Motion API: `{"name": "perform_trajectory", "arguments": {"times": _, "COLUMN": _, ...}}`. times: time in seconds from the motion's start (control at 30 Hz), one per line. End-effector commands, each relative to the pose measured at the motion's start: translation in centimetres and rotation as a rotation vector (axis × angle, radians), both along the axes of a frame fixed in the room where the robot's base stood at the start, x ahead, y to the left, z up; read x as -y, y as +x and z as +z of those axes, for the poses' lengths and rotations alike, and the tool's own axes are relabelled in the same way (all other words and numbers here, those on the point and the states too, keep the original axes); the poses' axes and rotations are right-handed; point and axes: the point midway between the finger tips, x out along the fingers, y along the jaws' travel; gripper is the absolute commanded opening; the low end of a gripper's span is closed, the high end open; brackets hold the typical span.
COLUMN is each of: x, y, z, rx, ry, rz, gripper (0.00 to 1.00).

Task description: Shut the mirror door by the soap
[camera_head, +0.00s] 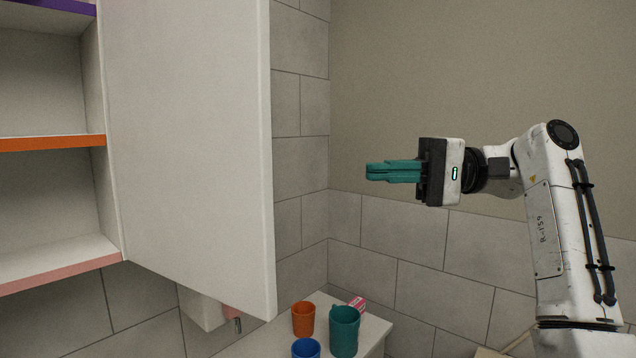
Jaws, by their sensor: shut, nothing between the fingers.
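A white cabinet door (190,150) stands open at left centre, hinged at the cabinet's right side and swung out to the right. Its pale plain face is toward me; no mirror surface shows. The cabinet (60,256) has open, empty shelves with purple, orange and pink edges. My gripper (370,171) is to the right of the door's free edge, apart from it in the picture, with its teal fingers together and pointing left. I cannot pick out the soap for certain; a small red and white item (357,303) lies behind the cups.
A white counter (263,340) below the door holds an orange cup (303,319), a blue cup (306,348) and a teal cup (344,330). A white fixture (203,309) is on the wall under the cabinet. Open air lies between door and gripper.

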Motion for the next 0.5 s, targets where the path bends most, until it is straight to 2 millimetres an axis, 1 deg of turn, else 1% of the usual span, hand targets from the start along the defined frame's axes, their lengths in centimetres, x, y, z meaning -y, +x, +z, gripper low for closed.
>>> {"name": "perform_trajectory", "arguments": {"times": 0.17, "x": -2.1, "y": -0.3, "z": 0.1, "rx": 0.000, "ry": -0.002, "rz": 0.004, "gripper": 0.00}}
{"name": "perform_trajectory", "arguments": {"times": 0.5, "x": -8.7, "y": -1.1, "z": 0.1, "rx": 0.000, "ry": -0.002, "rz": 0.004, "gripper": 0.00}}
